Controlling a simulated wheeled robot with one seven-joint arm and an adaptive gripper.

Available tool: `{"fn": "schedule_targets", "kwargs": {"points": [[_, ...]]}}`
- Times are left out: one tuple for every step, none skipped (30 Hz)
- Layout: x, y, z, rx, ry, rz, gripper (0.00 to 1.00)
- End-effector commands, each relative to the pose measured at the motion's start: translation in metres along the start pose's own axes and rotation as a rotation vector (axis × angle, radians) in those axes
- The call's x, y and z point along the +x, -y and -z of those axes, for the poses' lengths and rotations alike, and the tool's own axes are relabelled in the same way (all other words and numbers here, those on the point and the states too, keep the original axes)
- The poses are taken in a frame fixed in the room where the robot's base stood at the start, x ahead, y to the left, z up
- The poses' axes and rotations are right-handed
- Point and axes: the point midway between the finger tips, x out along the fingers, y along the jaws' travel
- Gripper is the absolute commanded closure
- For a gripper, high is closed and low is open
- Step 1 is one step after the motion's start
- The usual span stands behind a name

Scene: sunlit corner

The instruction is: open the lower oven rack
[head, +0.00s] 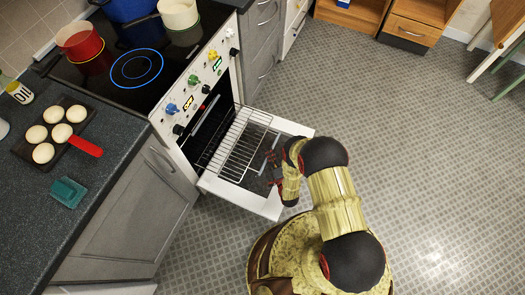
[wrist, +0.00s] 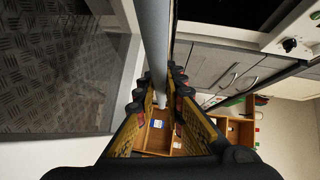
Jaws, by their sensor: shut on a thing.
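The oven (head: 205,105) has its door (head: 268,205) folded down. A wire rack (head: 238,145) juts out of the dark cavity above the door. My gripper (head: 272,171) is low over the open door, just past the rack's outer edge. In the wrist view, a grey bar (wrist: 152,35) runs between the fingers of my gripper (wrist: 161,92), which are shut on it. The bar looks like a rack's front bar; I cannot tell clearly which rack it belongs to. My arm hides part of the door's right side.
Pots stand on the cooktop (head: 120,85). The patterned floor (head: 420,150) to the right is clear. Wooden drawers (head: 412,25) stand at the back.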

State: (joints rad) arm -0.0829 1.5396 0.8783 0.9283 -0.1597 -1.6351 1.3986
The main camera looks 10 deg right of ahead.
Motion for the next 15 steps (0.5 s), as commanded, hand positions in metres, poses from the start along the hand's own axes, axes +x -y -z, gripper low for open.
{"fn": "schedule_targets", "kwargs": {"points": [[-0.0038, -0.0028, 0.0016, 0.002, 0.000, -0.005, 1.00], [-0.0046, -0.0030, 0.0025, 0.002, 0.000, -0.005, 1.00], [-0.0055, -0.0032, 0.0036, 0.002, 0.000, -0.005, 1.00], [-0.0061, -0.0033, 0.0042, 0.002, 0.000, -0.005, 1.00], [-0.0065, -0.0034, 0.0047, 0.002, 0.000, -0.005, 1.00], [-0.0070, -0.0035, 0.0051, 0.002, 0.001, -0.005, 1.00], [-0.0072, -0.0035, 0.0053, 0.002, 0.001, -0.005, 1.00], [-0.0073, -0.0035, 0.0054, 0.002, 0.001, -0.005, 1.00], [-0.0075, -0.0036, 0.0055, 0.002, 0.001, -0.005, 1.00], [-0.0075, -0.0036, 0.0055, 0.002, 0.001, -0.005, 1.00], [-0.0075, -0.0036, 0.0055, 0.002, 0.002, -0.005, 1.00], [-0.0075, -0.0036, 0.0055, 0.002, 0.002, -0.005, 1.00], [-0.0074, -0.0036, 0.0055, 0.002, 0.001, -0.005, 1.00], [-0.0074, -0.0036, 0.0054, 0.002, 0.001, -0.005, 1.00], [-0.0074, -0.0036, 0.0055, 0.002, 0.001, -0.005, 1.00]]}}
